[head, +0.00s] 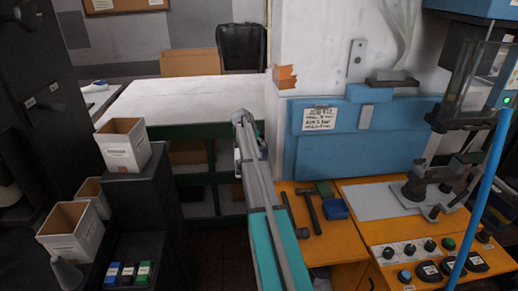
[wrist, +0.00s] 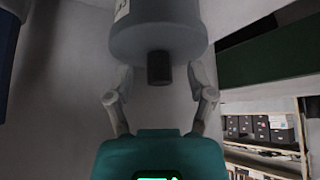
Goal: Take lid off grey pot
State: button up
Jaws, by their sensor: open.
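In the wrist view a grey cylinder (wrist: 158,38), which looks like the grey pot, fills the top middle and runs off the top edge. It has a pale marking at its upper left. A short dark knob (wrist: 159,68) sticks out of its near end toward my gripper. My gripper (wrist: 160,82) is open, with one finger on each side of the knob. The fingertips are partly hidden at the cylinder's edges, and I cannot tell whether they touch it. In the head view my arm reaches forward up the middle; I cannot make out the pot or a lid there.
A white-topped table (head: 175,103) with a green frame stands ahead. White boxes (head: 123,145) stand on dark units at left. At right an orange bench (head: 350,226) holds hammers, a blue tray (head: 335,208) and a press. The wrist view shows shelves of dark boxes (wrist: 282,137).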

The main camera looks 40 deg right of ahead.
dwell(0.6)
jog(key=c, duration=0.9)
